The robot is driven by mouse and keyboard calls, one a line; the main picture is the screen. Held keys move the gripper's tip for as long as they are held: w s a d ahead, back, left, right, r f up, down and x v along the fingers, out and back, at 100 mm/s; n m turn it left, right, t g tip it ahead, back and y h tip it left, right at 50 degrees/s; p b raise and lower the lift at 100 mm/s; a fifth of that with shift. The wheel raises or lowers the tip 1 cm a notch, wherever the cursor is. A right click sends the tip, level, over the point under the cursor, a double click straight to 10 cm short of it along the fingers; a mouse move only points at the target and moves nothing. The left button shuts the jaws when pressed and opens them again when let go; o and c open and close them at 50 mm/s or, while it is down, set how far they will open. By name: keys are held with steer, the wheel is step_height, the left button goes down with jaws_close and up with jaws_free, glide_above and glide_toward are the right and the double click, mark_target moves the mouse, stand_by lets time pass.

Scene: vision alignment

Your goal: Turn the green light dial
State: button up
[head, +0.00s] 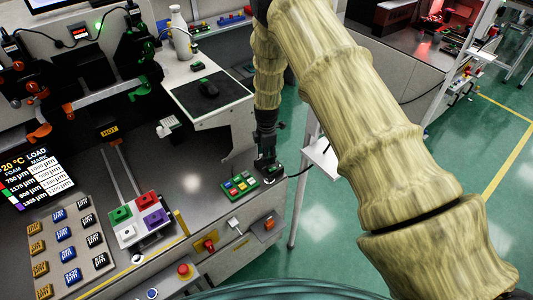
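No dial that I can clearly tell as the green light dial shows in the head view. A small green box with several coloured buttons (239,184) lies on the right end of the grey bench. A red rotary knob (208,245) sits on the bench's front face. My gripper (267,172) is dark and points down at the bench's right end, just right of and behind the green box. Its fingers are small and dark, so I cannot tell whether they are open or touching anything.
A panel with green, red, white and purple blocks (122,215) and a button board (103,262) lie at left. A red mushroom button (184,270), a white switch (234,223) and an orange switch (268,224) are on the front face. A white bottle (181,35) stands behind.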

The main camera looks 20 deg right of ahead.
steer(key=shift+f, duration=0.15)
steer(key=c, duration=1.1)
steer(key=shift+o, duration=0.2)
steer(key=shift+m, duration=0.3)
